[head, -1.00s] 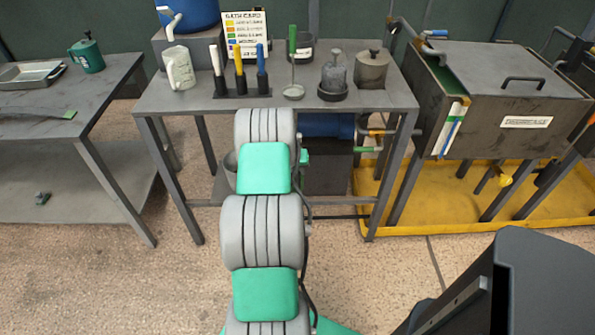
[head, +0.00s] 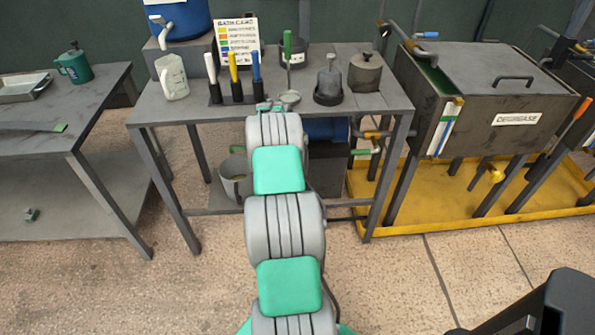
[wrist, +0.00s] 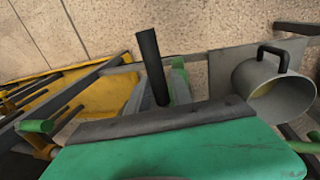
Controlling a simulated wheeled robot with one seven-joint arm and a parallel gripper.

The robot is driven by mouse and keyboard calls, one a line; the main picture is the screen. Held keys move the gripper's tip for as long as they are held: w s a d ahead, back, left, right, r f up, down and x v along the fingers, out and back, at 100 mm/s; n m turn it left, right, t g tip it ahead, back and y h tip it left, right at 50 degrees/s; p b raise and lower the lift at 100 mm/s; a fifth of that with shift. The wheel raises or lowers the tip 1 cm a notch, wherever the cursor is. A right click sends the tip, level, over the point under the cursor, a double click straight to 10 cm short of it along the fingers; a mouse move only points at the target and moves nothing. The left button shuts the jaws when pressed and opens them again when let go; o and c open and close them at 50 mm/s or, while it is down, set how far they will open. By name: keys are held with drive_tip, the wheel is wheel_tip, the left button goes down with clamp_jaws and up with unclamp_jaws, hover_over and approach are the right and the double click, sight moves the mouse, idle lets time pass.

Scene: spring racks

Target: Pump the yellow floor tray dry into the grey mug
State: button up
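The yellow floor tray (head: 425,213) lies on the floor under the degrease tank at the right; part of it shows in the wrist view (wrist: 105,85). Liquid in it cannot be made out. A pale grey mug (head: 174,85) stands upright on the middle table. A larger grey vessel (head: 235,184) sits under that table. A grey open cylinder with a black handle (wrist: 262,92) lies at the right of the wrist view; I cannot tell whether it is that vessel.
White, yellow and blue upright handles (head: 233,80) stand in a rack beside a card. A green-handled ladle (head: 289,95) and dark pots (head: 329,85) share the table. The degrease tank (head: 495,110) stands right. Table legs bound the space below. Floor is open at left front.

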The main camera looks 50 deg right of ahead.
drive_tip(key=shift+o, duration=1.3)
drive_tip(key=shift+r, duration=0.1)
wheel_tip(320, 180, up, 7)
drive_tip(key=a, duration=0.1)
drive_tip(key=shift+w+r, duration=0.2)
drive_tip(key=shift+w, duration=0.25)
drive_tip(key=shift+a, duration=0.1)
drive_tip(key=shift+c, duration=0.2)
